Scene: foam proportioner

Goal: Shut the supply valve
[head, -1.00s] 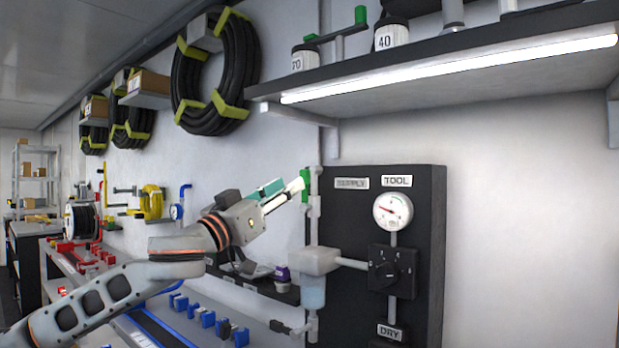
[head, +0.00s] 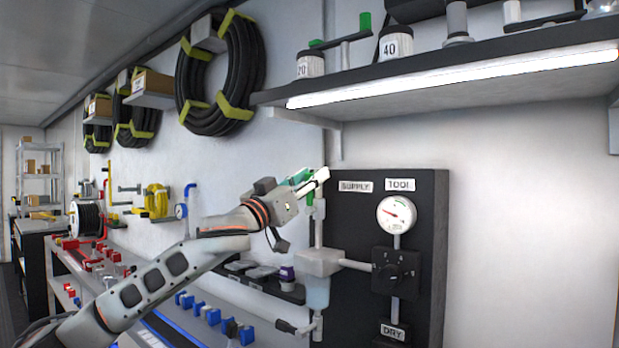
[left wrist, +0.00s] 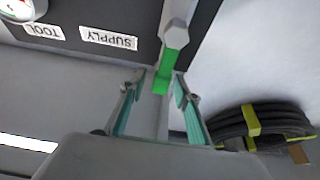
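In the left wrist view the green lever (left wrist: 168,68) reaches from the grey pipe end (left wrist: 179,30) into the gap between the fingers of my left gripper (left wrist: 159,84). The fingers are apart, with space on both sides of the lever, so I see no grip on it. My right gripper is not in view.
A shelf (head: 440,75) with a lit strip hangs above the panel. A gauge (head: 396,214) and a black knob (head: 395,270) are on the panel. A clear bowl (head: 316,292) hangs below the valve. A coiled hose (head: 240,75) hangs at the left.

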